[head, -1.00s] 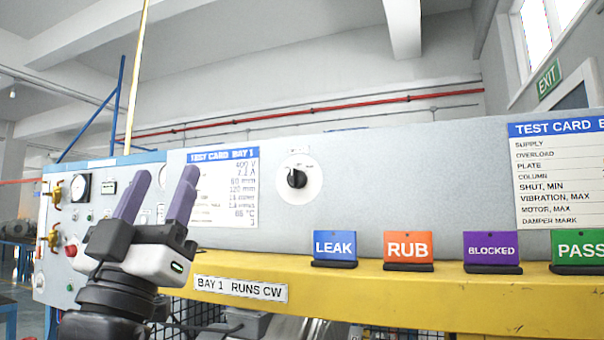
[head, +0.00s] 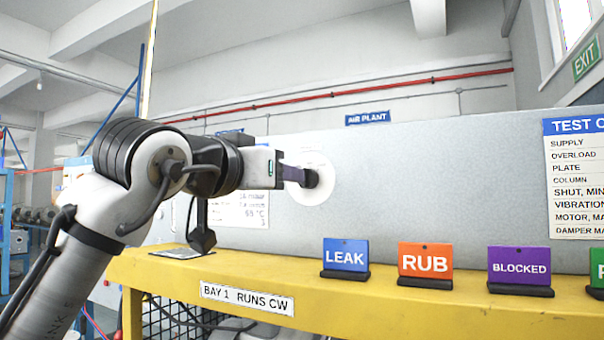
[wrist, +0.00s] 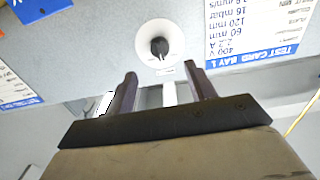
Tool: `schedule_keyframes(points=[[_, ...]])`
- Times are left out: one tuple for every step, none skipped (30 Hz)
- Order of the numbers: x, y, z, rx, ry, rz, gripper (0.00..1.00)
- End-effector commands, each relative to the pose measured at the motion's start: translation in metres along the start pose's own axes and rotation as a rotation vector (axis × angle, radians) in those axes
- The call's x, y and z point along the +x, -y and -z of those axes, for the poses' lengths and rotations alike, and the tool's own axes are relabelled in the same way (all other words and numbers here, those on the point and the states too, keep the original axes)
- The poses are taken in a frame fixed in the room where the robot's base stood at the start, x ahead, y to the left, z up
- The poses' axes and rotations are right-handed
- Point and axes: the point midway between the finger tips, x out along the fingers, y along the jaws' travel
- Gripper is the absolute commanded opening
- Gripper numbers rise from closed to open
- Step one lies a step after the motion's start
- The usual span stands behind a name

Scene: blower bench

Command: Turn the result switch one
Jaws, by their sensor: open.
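The result switch is a black knob (head: 311,178) on a round white plate (head: 318,192) on the grey panel. In the wrist view the same knob (wrist: 159,47) stands beyond the fingertips, between their lines and a little above them in the picture. My gripper (wrist: 158,82) is open, with nothing between its two purple fingers. In the head view my gripper (head: 303,176) points right at the knob, its fingertips overlapping the knob's left side. Whether they touch it I cannot tell. The plate's markings are too small to read.
Below the panel a yellow beam (head: 410,312) carries the LEAK (head: 346,254), RUB (head: 426,260) and BLOCKED (head: 519,266) cards on black stands. A test card (wrist: 255,30) is beside the switch.

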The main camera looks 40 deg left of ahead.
Motion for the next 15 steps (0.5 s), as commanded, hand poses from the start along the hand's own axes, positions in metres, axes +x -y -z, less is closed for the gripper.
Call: schedule_keyframes(points=[[0.011, 0.000, 0.004, 0.001, 0.003, 0.001, 0.55], [0.018, 0.000, 0.004, 0.002, 0.001, 0.001, 0.55], [0.027, -0.001, 0.004, 0.002, 0.001, 0.001, 0.55], [0.034, 0.000, 0.004, 0.002, 0.002, 0.001, 0.55], [0.040, 0.000, 0.004, 0.002, 0.001, 0.001, 0.55], [0.048, 0.000, 0.004, 0.003, 0.000, 0.001, 0.55], [0.054, -0.001, 0.004, 0.003, 0.001, 0.001, 0.55], [0.060, -0.001, 0.005, 0.003, 0.000, 0.001, 0.55], [0.067, 0.000, 0.004, 0.003, 0.000, 0.001, 0.55], [0.071, 0.000, 0.004, 0.002, -0.001, 0.001, 0.55], [0.076, 0.000, 0.003, 0.002, 0.000, 0.001, 0.55], [0.081, 0.000, 0.004, 0.002, -0.002, 0.000, 0.55], [0.085, -0.001, 0.003, 0.003, -0.001, 0.000, 0.55], [0.088, -0.001, 0.003, 0.003, -0.001, 0.000, 0.55], [0.091, -0.001, 0.003, 0.002, -0.002, 0.000, 0.55]])
